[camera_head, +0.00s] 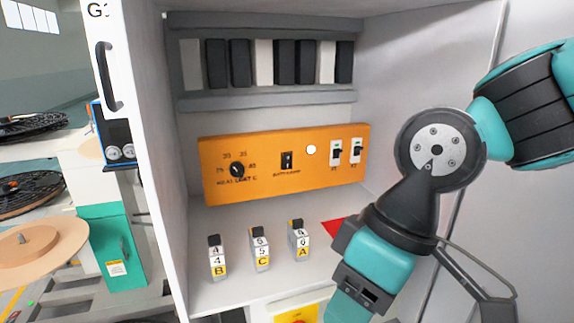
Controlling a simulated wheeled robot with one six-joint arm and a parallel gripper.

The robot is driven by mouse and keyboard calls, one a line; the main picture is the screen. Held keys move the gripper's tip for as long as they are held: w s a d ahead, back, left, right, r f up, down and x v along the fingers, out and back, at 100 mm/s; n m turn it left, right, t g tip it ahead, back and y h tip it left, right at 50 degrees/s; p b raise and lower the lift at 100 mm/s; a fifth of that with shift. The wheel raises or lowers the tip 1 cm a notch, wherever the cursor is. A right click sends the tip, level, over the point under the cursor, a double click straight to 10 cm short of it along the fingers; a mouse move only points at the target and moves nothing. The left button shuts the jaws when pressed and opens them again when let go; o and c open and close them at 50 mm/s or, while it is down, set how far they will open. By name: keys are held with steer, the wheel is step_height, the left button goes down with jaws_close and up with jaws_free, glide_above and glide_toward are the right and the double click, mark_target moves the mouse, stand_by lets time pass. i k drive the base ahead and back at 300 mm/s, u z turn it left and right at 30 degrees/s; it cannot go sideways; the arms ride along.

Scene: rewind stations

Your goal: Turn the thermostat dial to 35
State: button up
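The thermostat dial (237,170) is a small black round knob on the left part of an orange panel (320,170) inside an open cabinet. Small numbers stand around it, with what looks like 35 at its upper right. The dial's pointer is too small to read surely. My arm (385,245) comes in from the right and runs down past the bottom edge. It stays apart from the dial and does not cover it. My gripper's fingertips are not in view.
Several labelled modules (260,248) stand on the shelf below the panel. The open cabinet door (130,110) bounds the left side.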

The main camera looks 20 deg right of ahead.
mark_target(237, 170)
steer(key=z, duration=0.05)
steer(key=k, duration=0.5)
steer(key=u, duration=0.75)
steer(key=i, duration=0.75)
steer(key=z, duration=1.15)
